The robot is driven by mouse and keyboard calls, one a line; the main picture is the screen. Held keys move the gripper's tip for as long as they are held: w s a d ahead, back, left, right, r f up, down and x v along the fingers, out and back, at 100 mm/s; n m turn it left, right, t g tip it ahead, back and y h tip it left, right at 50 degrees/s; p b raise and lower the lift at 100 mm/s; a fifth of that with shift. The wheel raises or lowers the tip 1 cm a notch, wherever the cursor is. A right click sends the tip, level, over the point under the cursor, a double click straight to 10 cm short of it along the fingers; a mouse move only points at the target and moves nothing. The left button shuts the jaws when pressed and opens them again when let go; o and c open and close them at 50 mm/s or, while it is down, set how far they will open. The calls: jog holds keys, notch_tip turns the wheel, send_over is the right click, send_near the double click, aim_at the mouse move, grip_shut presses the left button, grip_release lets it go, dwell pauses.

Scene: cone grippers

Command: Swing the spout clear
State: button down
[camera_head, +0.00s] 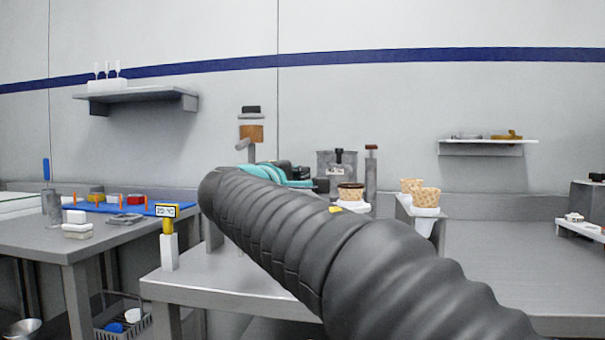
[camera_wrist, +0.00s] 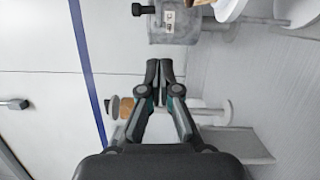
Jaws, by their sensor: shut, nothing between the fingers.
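My gripper (camera_wrist: 158,76) is shut and empty, its dark fingertips together in the wrist view. In the head view its teal and black body (camera_head: 285,174) shows behind my dark arm, and the fingertips are hard to make out. A fixture with a wooden-brown block (camera_head: 251,133) and a black cap stands left of the gripper. A short grey arm (camera_head: 243,145), perhaps the spout, sticks out just below the block. In the wrist view the block (camera_wrist: 126,107) lies behind my fingers, which partly hide the fixture. I cannot tell whether they touch it.
A grey boxy machine (camera_head: 338,163) with a label stands right of the gripper, near a brown-topped post (camera_head: 371,165). A brown-topped cup (camera_head: 350,192) and waffle-patterned cups (camera_head: 425,196) are nearby. The right counter (camera_head: 500,260) is mostly clear.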

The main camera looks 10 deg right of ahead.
aim_at(337, 167)
jog(key=x, duration=0.3)
jog(key=d+p+x, duration=0.1)
jog(key=x, duration=0.2)
jog(key=s+d+x, duration=0.1)
jog(key=x, duration=0.2)
jog(key=shift+w+d, duration=0.15)
jog(key=shift+d, duration=0.35)
